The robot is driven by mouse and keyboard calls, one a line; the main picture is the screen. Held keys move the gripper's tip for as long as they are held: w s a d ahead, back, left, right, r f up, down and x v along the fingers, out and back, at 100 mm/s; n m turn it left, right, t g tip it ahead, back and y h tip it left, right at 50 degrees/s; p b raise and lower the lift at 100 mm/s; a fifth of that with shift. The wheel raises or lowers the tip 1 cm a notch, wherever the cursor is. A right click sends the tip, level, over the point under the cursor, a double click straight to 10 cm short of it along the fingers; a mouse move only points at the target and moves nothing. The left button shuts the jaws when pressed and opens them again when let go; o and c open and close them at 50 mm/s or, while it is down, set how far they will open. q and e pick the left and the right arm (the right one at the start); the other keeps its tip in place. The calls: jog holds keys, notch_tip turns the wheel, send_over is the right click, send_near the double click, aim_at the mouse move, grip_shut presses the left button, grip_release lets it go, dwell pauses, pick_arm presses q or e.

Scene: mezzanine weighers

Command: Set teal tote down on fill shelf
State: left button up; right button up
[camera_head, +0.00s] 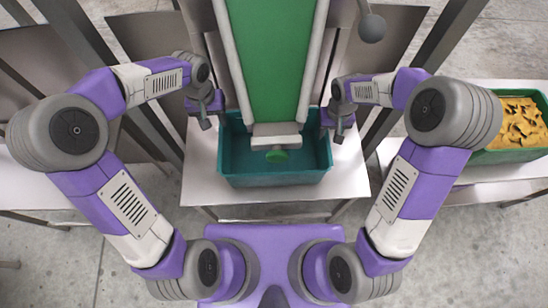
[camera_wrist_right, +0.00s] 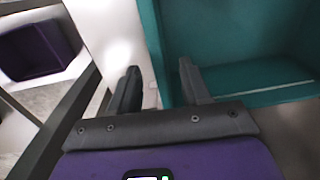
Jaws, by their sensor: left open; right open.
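The teal tote (camera_head: 275,181) sits upright on the pale shelf (camera_head: 347,178), below the end of a green conveyor. My left gripper (camera_head: 206,120) is open at the tote's left rim. My right gripper (camera_head: 338,136) is open at its right rim. In the right wrist view the tote's side wall (camera_wrist_right: 153,45) shows between the two fingers of my right gripper (camera_wrist_right: 160,88), one finger outside and one over the inside. I cannot tell whether either finger touches the wall. The tote's far part is hidden by the conveyor end.
The green conveyor (camera_head: 271,60) with its pale end plate (camera_head: 276,141) hangs over the tote. A green tote (camera_head: 508,156) of yellow-orange pieces (camera_head: 520,122) stands on a table at right. A purple bin (camera_wrist_right: 40,52) shows in the right wrist view. Dark posts flank the shelf.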

notch_tip(320, 180, up, 7)
jog(key=shift+d+f, duration=0.1)
jog(key=shift+f, duration=0.05)
dwell(0.6)
